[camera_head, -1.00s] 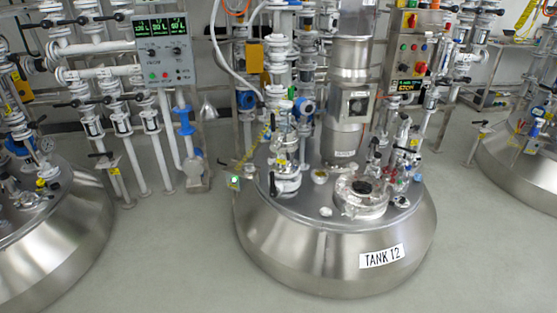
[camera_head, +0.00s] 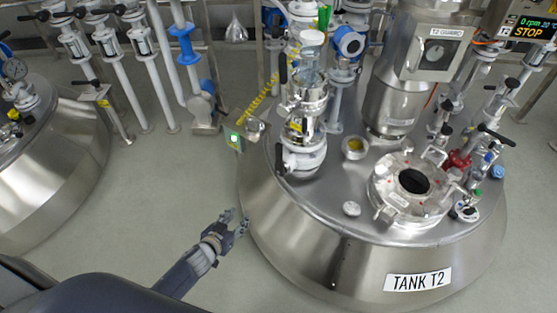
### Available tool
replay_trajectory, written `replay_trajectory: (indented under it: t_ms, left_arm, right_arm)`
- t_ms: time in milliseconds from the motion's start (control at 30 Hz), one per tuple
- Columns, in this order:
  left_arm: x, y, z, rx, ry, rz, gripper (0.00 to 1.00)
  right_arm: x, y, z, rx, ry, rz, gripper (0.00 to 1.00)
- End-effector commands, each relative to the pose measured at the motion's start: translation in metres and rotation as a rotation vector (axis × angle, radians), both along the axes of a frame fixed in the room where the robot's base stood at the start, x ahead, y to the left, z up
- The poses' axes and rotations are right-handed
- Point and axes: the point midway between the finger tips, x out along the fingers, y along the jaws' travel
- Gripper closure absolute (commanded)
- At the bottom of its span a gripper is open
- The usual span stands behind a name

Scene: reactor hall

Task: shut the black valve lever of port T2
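The steel tank labelled TANK T2 (camera_head: 300,235) fills the middle and right. On its left top stands a white valve (camera_head: 304,158) with a black lever (camera_head: 279,160) hanging about upright on its left side. A second black lever (camera_head: 283,68) sits higher on the same pipe stack. No port label is readable, so I cannot tell which lever belongs to port T2. My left gripper (camera_head: 238,220) is beside the tank's left wall, below and left of the lower lever. Its fingers are spread and empty. My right gripper is out of view.
A small box with a lit green face (camera_head: 234,138) sticks out at the tank's left edge. A round manhole (camera_head: 412,182) and several small valves stand on the right of the lid. Another tank (camera_head: 55,170) is at the left, with bare floor between.

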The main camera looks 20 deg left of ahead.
Motion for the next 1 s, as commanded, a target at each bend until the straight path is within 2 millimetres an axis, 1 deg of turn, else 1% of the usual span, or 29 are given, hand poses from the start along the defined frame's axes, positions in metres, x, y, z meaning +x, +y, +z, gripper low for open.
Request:
replay_trajectory:
  t_ms: [33, 67, 100, 167, 200, 300, 400, 500, 600, 667, 767, 867, 1000]
  left_arm:
    - [0.021, -0.001, 0.008, -0.014, -0.071, -0.018, 0.60]
    - [0.032, -0.004, 0.021, -0.028, -0.112, -0.029, 0.60]
    - [0.045, -0.007, 0.038, -0.043, -0.165, -0.046, 0.60]
    - [0.062, -0.013, 0.063, -0.068, -0.238, -0.075, 0.60]
    - [0.070, -0.017, 0.078, -0.081, -0.282, -0.093, 0.60]
    - [0.085, -0.028, 0.114, -0.115, -0.374, -0.142, 0.60]
    - [0.091, -0.038, 0.141, -0.139, -0.436, -0.184, 0.60]
    - [0.094, -0.044, 0.159, -0.154, -0.474, -0.210, 0.60]
    - [0.096, -0.048, 0.169, -0.162, -0.492, -0.224, 0.60]
    - [0.099, -0.049, 0.171, -0.164, -0.495, -0.227, 0.60]
    - [0.108, -0.052, 0.172, -0.164, -0.496, -0.227, 0.60]
    - [0.122, -0.057, 0.172, -0.164, -0.496, -0.226, 0.60]
    - [0.146, -0.065, 0.171, -0.165, -0.496, -0.226, 0.60]
  right_arm:
    - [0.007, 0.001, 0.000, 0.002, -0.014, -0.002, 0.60]
    - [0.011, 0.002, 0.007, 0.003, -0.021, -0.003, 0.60]
    - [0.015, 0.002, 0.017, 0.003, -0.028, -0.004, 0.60]
    - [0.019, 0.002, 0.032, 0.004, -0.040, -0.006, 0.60]
    - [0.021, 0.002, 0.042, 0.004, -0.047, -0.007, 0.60]
    - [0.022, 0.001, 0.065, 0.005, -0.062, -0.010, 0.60]
    - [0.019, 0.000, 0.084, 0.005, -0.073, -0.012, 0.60]
    - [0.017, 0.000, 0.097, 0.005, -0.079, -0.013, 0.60]
    - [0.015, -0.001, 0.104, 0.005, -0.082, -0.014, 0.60]
    - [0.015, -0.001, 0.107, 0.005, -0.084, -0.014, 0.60]
    - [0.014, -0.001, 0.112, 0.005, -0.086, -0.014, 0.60]
    - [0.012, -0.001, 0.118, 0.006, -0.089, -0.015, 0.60]
    - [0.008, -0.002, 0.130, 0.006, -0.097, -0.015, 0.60]
